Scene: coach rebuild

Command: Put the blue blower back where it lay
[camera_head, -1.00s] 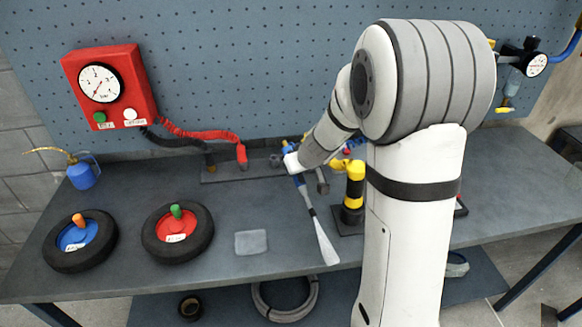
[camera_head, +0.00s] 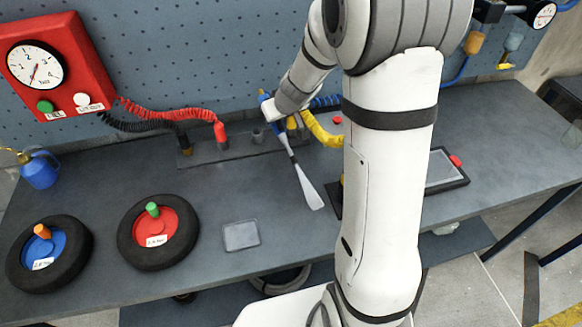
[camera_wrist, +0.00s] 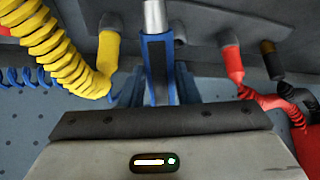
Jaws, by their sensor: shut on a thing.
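The blue blower (camera_head: 284,137) has a blue handle and a long grey nozzle widening to a flat end. My gripper (camera_head: 273,112) is shut on its handle. Whether the nozzle end touches the bench is not clear. My arm hides part of the bench.
A grey pad (camera_head: 241,236) lies on the bench (camera_head: 100,195), left of the nozzle end. Two wheels, blue-hubbed (camera_head: 50,250) and red-hubbed (camera_head: 158,232), lie further left. A red coiled hose (camera_head: 165,110) and a yellow hose (camera_head: 320,130) flank the gripper. A framed tray (camera_head: 445,170) is at right.

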